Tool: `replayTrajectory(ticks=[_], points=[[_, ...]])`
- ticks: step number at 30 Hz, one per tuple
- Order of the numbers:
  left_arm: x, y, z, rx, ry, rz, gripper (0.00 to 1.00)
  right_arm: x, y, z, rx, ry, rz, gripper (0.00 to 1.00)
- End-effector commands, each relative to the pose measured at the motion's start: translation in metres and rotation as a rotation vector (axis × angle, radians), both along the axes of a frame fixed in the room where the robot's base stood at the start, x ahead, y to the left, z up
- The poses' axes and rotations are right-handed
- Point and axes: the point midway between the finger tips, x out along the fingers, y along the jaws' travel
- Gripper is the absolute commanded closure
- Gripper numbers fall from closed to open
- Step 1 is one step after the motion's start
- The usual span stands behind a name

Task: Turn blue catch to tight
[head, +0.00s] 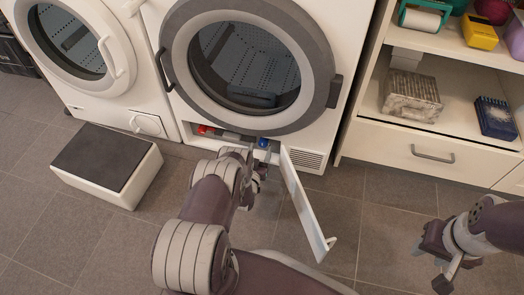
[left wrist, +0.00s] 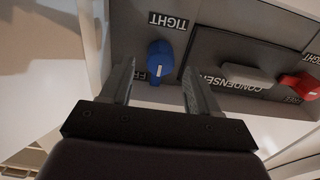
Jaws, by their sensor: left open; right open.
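The blue catch (left wrist: 160,62) is a small knob on the grey panel inside the low compartment of the right machine, and it also shows in the head view (head: 263,142). The word TIGHT (left wrist: 168,21) is printed at one end of it and a partly hidden word starting with F at the other. In the left wrist view my left gripper (left wrist: 159,84) is open, with its fingers on either side of the catch's lower end. I cannot tell whether they touch it. My right gripper (head: 436,262) is away from the machine at the lower right, above the floor.
A red catch (left wrist: 300,85) and a grey handle (left wrist: 247,77) marked CONDENSER sit on the same panel. The opened white flap (head: 305,205) stands out over the floor, right of my left arm. A step stool (head: 140,180) is at the left, and shelves (head: 450,125) are at the right.

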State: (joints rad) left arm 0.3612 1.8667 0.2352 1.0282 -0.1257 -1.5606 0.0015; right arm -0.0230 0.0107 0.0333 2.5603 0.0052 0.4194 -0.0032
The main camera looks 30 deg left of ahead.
Motion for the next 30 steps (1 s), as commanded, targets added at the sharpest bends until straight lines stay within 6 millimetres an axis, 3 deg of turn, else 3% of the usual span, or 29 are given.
replayTrajectory(ticks=[1, 5, 13, 14, 18, 19, 30], points=[[0.008, 0.002, -0.005, 0.0, -0.002, 0.0, 0.39, 0.0, 0.0, -0.01, 0.0, 0.0, 0.0, 0.57], [0.021, 0.005, -0.002, 0.0, 0.0, 0.0, 0.39, 0.0, 0.0, -0.014, 0.0, 0.0, 0.0, 0.57], [0.025, 0.006, 0.001, 0.0, 0.002, 0.0, 0.39, 0.0, 0.0, -0.014, 0.0, -0.001, 0.0, 0.57], [0.024, 0.006, 0.0, 0.0, 0.002, 0.0, 0.42, 0.0, 0.0, -0.014, 0.0, -0.001, 0.0, 0.57], [0.024, 0.006, 0.0, 0.0, 0.002, 0.0, 0.88, 0.0, 0.0, -0.014, 0.0, 0.0, 0.0, 0.57], [0.024, 0.006, 0.0, 0.0, 0.002, 0.0, 0.95, 0.0, 0.0, -0.014, 0.0, 0.0, 0.0, 0.57], [0.024, 0.006, 0.0, -0.049, -0.011, 0.0, 0.95, 0.0, 0.0, -0.015, 0.0, 0.0, 0.0, 0.57]])
